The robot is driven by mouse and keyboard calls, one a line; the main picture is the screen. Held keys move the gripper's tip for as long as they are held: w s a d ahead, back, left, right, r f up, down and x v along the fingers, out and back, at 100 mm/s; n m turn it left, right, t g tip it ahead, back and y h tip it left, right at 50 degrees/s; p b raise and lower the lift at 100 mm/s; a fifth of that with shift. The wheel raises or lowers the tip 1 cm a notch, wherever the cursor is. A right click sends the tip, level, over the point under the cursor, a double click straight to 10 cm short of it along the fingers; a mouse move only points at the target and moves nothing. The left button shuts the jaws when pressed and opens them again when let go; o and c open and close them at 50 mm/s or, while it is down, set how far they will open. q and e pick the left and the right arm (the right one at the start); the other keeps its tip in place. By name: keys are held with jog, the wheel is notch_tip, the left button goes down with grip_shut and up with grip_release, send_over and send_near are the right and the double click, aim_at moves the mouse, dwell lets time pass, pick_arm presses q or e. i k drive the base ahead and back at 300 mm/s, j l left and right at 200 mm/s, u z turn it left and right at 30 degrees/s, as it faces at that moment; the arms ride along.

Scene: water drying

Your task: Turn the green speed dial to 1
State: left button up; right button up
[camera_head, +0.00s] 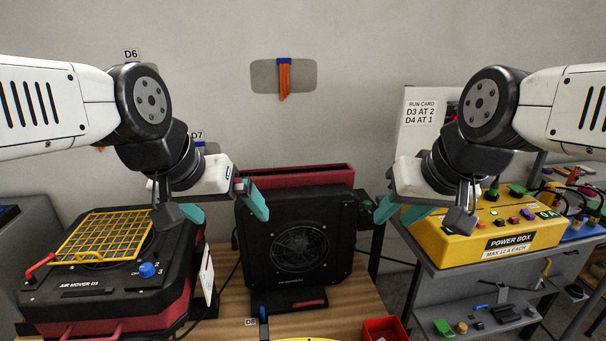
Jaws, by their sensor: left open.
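A small green dial (366,206) shows at the right side of the upright black air mover (299,240) in the middle. It is small, and its setting is unreadable. My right gripper (402,211) hangs to the right of it and apart from it, in front of the yellow power box. My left gripper (226,210) is open and empty, between the left air mover and the middle one. Its teal fingers are well apart.
Air mover D3 (75,292) lies at left with a yellow grille (105,236) and blue dial (149,270). The yellow power box (440,243) stands on a grey cart at right. A run card (420,112) reads D3 at 2, D4 at 1. A red bin (384,329) sits in front.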

aim_at(366, 205)
jog(key=i+l+u, duration=0.15)
jog(key=l, duration=0.25)
jog(key=i+l+u, duration=0.1)
jog(key=l, duration=0.3)
jog(key=i+l+u, duration=0.15)
jog(key=l, duration=0.25)
jog(key=k, duration=0.05)
